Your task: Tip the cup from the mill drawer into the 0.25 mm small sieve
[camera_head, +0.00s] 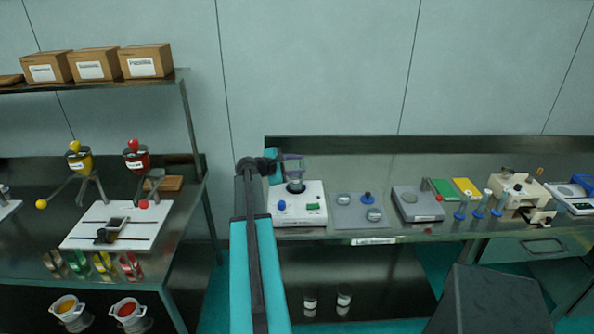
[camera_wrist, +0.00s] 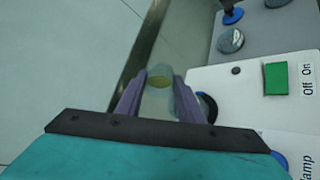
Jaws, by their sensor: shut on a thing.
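My gripper (camera_head: 293,165) is over the white vibrating sieve machine (camera_head: 312,216) on the right-hand bench. In the wrist view its purple fingers (camera_wrist: 160,98) are shut on a clear cup (camera_wrist: 160,104) with something yellowish inside. The cup looks tilted in the wrist view. In the head view it is hard to tell apart from the fingers. A dark round piece (camera_head: 296,187) sits on the machine just below the gripper; part of its ring (camera_wrist: 208,106) shows beside the right finger. Which mesh size it has cannot be read.
A grey tray (camera_head: 347,226) with small metal discs and a blue-knobbed piece lies right of the machine. Further right stand a scale (camera_head: 418,204), blue-based tubes (camera_head: 478,207) and a beige device (camera_head: 517,190). A green switch (camera_wrist: 276,78) is on the machine.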

